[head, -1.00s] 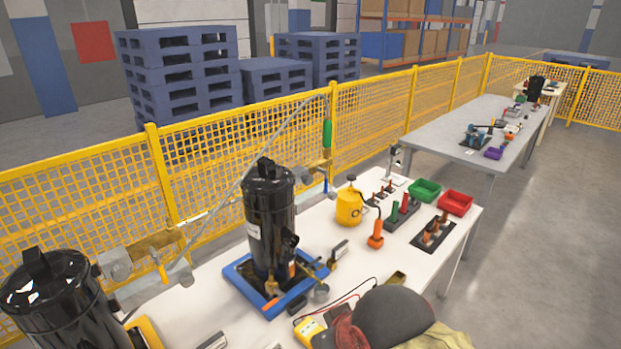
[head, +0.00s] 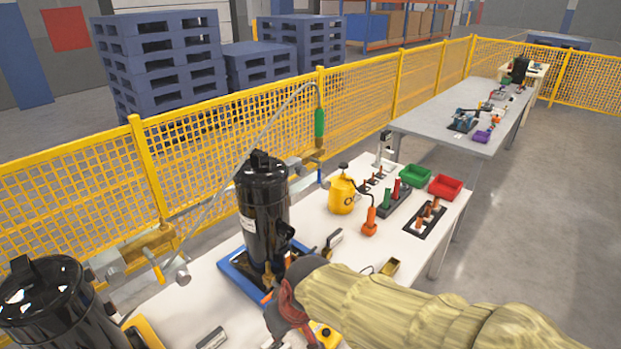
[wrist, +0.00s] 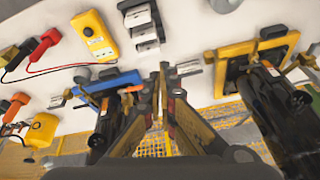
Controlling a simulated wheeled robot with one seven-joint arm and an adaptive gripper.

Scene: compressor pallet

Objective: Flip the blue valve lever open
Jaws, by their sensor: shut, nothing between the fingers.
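A small blue lever (head: 320,176) hangs down below a brass valve (head: 311,160) near the yellow fence, behind the black compressor (head: 262,215) on its blue pallet (head: 232,266). It is small in the head view, and I cannot make it out in the wrist view. My gripper (wrist: 168,78) is shut and empty in the wrist view, pointing over the white table between the blue pallet and a yellow pallet. In the head view my arm reaches in from the lower right, in front of the compressor and well apart from the lever.
A second black compressor (head: 48,300) stands at the lower left, near a yellow-handled brass valve (head: 155,262). A yellow bottle (head: 342,195), green bin (head: 415,176) and red bin (head: 445,187) stand on the table's right part. A yellow meter (wrist: 95,35) with leads lies on the table.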

